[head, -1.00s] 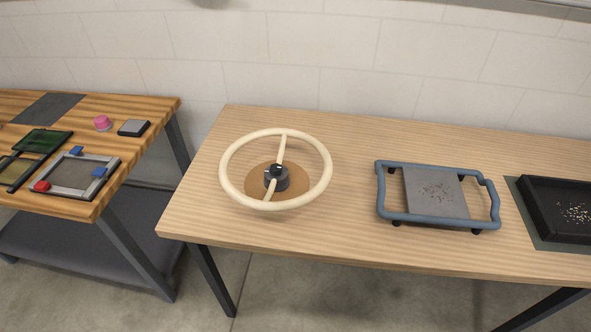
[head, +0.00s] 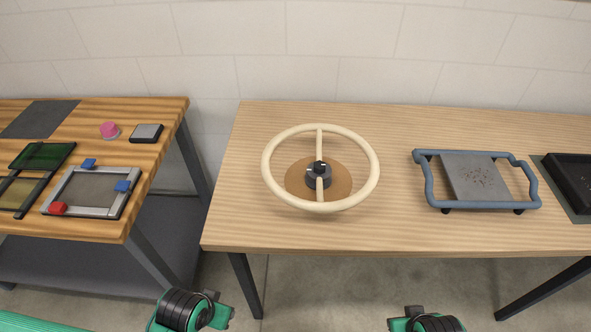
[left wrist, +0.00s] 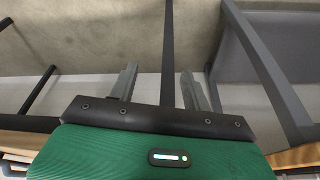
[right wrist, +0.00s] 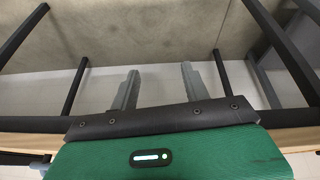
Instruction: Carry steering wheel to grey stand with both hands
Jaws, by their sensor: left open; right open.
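A cream steering wheel (head: 371,182) with one straight spoke bar sits on a dark hub (head: 318,176) over a round brown disc (head: 340,182) on the pale wooden table. A grey stand is not clearly identifiable; a grey plate (head: 470,176) lies in a blue-handled frame to the right. In the left wrist view my left gripper (left wrist: 158,80) is open and empty, over the floor. In the right wrist view my right gripper (right wrist: 158,78) is open and empty, also over the floor. In the head view only parts of both arms show at the bottom edge, in front of the table.
The pale table (head: 240,225) has free room around the wheel. A blue-handled frame (head: 430,180) and a black tray (head: 572,180) stand to its right. A separate workbench (head: 150,165) on the left holds frames, a pink knob (head: 109,130) and a small grey box (head: 146,133).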

